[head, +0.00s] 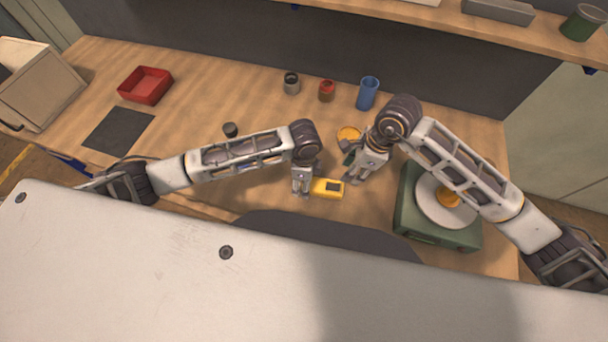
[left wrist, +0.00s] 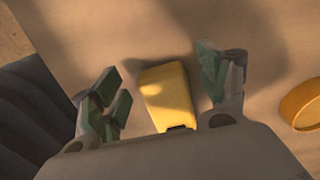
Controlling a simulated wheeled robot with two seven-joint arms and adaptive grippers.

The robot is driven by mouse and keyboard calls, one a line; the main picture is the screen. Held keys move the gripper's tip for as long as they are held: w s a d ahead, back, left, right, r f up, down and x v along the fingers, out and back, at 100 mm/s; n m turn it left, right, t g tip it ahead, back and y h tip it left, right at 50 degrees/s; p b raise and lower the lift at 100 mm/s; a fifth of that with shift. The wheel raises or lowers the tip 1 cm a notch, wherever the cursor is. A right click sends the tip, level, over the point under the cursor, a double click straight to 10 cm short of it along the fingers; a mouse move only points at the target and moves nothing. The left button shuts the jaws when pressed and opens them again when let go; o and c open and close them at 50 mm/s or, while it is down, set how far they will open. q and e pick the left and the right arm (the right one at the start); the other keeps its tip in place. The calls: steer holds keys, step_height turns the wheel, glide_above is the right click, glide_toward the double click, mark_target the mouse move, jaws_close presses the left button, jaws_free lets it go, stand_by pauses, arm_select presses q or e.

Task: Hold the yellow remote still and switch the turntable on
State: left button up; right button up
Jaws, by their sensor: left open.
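The yellow remote (head: 328,188) lies on the wooden table near its front edge, with a dark patch on its top. My left gripper (head: 301,192) is just left of it in the head view. In the left wrist view the left gripper (left wrist: 160,80) is open, and the remote (left wrist: 166,92) shows between its spread fingers, with a gap on each side. The turntable (head: 408,222) is a green box with a pale round platter and a yellow-orange piece on it, partly hidden by my right arm. My right gripper (head: 352,178) hangs between remote and turntable; its jaw opening is unclear.
An orange round dish (head: 348,133) sits behind my right gripper and shows in the left wrist view (left wrist: 302,104). Farther back stand a blue cup (head: 367,93), a red-brown jar (head: 327,91) and a grey can (head: 291,83). A red tray (head: 146,85) and dark mat (head: 118,131) lie left.

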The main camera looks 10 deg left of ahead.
arm_select(q)
steer(key=shift+f, duration=0.5)
